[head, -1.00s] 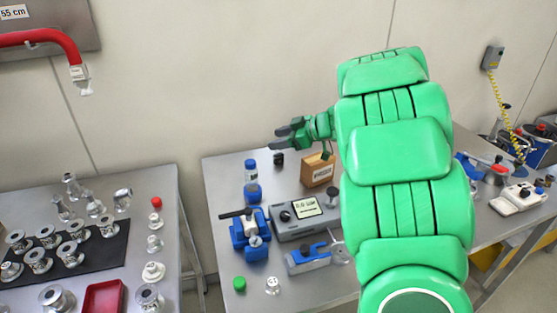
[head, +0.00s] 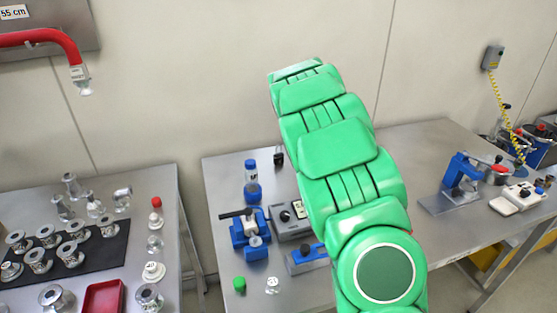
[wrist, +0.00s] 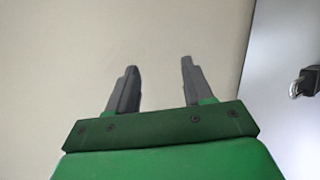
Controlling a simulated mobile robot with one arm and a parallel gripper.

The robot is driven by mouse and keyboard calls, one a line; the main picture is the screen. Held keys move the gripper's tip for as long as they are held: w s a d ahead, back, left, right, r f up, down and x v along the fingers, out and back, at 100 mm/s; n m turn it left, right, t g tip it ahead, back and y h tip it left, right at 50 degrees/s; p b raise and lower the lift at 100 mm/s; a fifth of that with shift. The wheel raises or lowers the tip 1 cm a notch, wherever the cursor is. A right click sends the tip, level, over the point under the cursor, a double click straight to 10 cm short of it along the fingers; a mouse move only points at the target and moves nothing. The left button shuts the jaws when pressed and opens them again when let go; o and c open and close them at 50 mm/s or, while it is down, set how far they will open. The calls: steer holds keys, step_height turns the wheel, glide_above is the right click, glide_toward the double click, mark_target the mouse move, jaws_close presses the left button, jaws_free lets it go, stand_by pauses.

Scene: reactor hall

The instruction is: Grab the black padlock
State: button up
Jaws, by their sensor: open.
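The black padlock (head: 278,158) is small in the head view and stands near the back edge of the middle steel bench, just left of my green arm. In the wrist view the padlock (wrist: 307,82) shows at the right edge, partly cut off, with its metal shackle pointing left. My gripper (wrist: 160,68) is open and empty in the wrist view, its two dark fingers apart against the beige wall. The padlock lies to the right of the fingers, not between them. In the head view my gripper is hidden behind my arm.
A blue-capped bottle (head: 252,180), a blue clamp device (head: 249,230) and a grey meter (head: 289,220) stand left of my arm. A blue press-like stand (head: 460,182) is to the right. The bench between my arm and that stand is largely clear.

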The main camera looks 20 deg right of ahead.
steer(key=w+r+h, duration=0.1)
steer(key=w+h, duration=0.1)
steer(key=n+g+h, duration=0.3)
steer(key=g+h, duration=0.5)
steer(key=g, duration=0.2)
glide_above(274, 157)
steer(key=s+a, duration=0.2)
steer(key=a, duration=0.3)
step_height(274, 157, down, 3)
step_height(274, 157, down, 16)
steer(key=shift+f, duration=0.2)
steer(key=shift+x, duration=1.3)
steer(key=shift+w+x, duration=0.2)
steer(key=shift+x, duration=1.1)
steer(key=shift+w+x, duration=0.25)
steer(key=shift+x, duration=1.05)
jaws_close()
